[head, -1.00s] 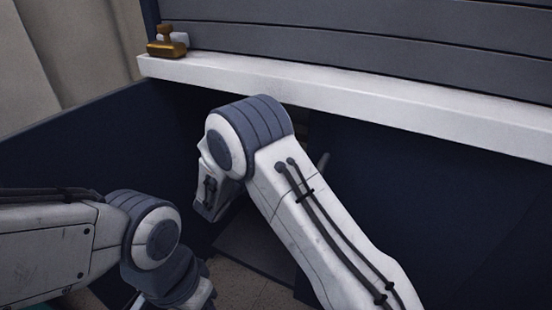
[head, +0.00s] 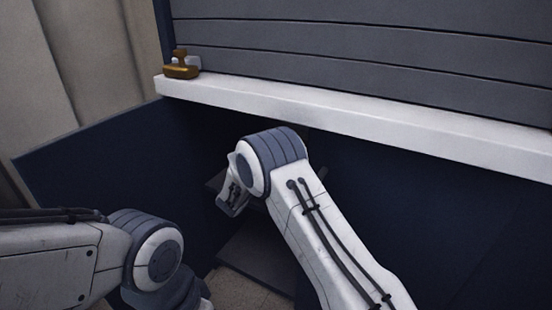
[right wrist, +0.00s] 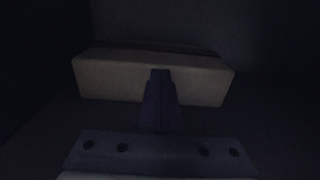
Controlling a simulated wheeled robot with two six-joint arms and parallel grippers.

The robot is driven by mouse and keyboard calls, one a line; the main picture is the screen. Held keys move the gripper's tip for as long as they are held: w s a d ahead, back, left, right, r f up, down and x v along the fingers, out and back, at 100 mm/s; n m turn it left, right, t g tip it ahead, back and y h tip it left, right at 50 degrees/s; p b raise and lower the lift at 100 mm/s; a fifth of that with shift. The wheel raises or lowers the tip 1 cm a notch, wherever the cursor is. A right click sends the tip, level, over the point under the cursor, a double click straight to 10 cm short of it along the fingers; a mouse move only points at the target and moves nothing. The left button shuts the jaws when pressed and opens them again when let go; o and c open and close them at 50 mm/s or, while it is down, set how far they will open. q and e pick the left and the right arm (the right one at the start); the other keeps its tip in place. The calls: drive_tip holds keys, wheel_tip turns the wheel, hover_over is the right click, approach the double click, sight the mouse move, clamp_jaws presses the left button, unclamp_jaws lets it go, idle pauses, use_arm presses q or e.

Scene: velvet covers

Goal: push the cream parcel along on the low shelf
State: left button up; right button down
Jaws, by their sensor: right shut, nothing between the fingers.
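The cream parcel (right wrist: 110,78) is a wide box lying across the upper middle of the dim right wrist view. It sits on the dark low shelf (right wrist: 275,125). My right gripper (right wrist: 160,74) is shut and empty, its fingertips overlapping the middle of the parcel's near face. It is too dark to tell whether they touch it. In the head view my right arm reaches into the dark recess under the white ledge, and it hides its gripper and the parcel. My left arm is at the lower left, its gripper out of frame.
The white ledge (head: 350,118) runs above the recess, with a brass-coloured stamp-like object (head: 182,66) on its left end. A dark blue side panel (head: 95,160) bounds the recess on the left. A dark flat board (head: 258,258) lies low beside my right arm.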

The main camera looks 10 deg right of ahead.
drive_tip(key=p+v, duration=0.5)
drive_tip(key=v, duration=0.7)
drive_tip(key=shift+s+a+r, duration=0.1)
drive_tip(key=shift+s+a, duration=0.1)
drive_tip(key=shift+a, duration=0.2)
drive_tip(key=shift+s+r, duration=0.2)
drive_tip(key=shift+s, duration=0.05)
drive_tip(key=s+d+r+m+g+y+p, duration=0.1)
drive_tip(key=s+d+r+m+g+p, duration=0.1)
drive_tip(key=s+r+m+g, duration=0.45)
drive_tip(key=s+d+r+m+g+y+p, duration=0.1)
drive_tip(key=s+d+r+m+g+p, duration=0.15)
drive_tip(key=s, duration=0.65)
drive_tip(key=s+a+r+m+g+y+p, duration=0.1)
drive_tip(key=s+a+r+m+y+p, duration=0.2)
drive_tip(key=s, duration=0.5)
drive_tip(key=s+a+r+m+g+y+p, duration=0.1)
drive_tip(key=s+a+r+m+g+y, duration=0.2)
drive_tip(key=s, duration=0.5)
drive_tip(key=s+a+r+m+y+p, duration=0.1)
drive_tip(key=s+a+m+y, duration=0.2)
drive_tip(key=s+m+y, duration=0.3)
wheel_tip(320, 180, up, 37)
drive_tip(key=s+p, duration=0.1)
drive_tip(key=p, duration=3.7)
drive_tip(key=shift+s+r+n+h, duration=0.25)
drive_tip(key=shift+n+h, duration=0.15)
